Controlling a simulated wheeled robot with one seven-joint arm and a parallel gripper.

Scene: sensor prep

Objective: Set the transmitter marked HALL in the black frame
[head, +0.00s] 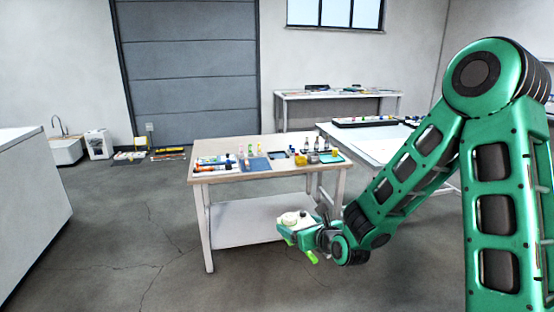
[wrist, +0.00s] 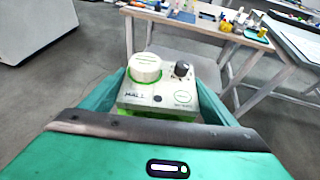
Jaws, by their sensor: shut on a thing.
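The transmitter (wrist: 160,97) is a pale box with green edging, a large round white cap and a small dark knob. Its front reads HALL in the wrist view. My gripper (head: 300,235) is shut on it, with a finger on each side. The transmitter also shows in the head view (head: 292,219), held in the air in front of the wooden-topped table (head: 232,177). A small dark-edged square (head: 277,155) lies on that table and may be the black frame; it is too small to be sure.
The table also holds a blue mat (head: 257,164), a yellow item (head: 300,158) and several small bottles and tools. A white table (head: 375,150) with a dark tray (head: 365,122) stands at the right. Open floor lies in front and to the left.

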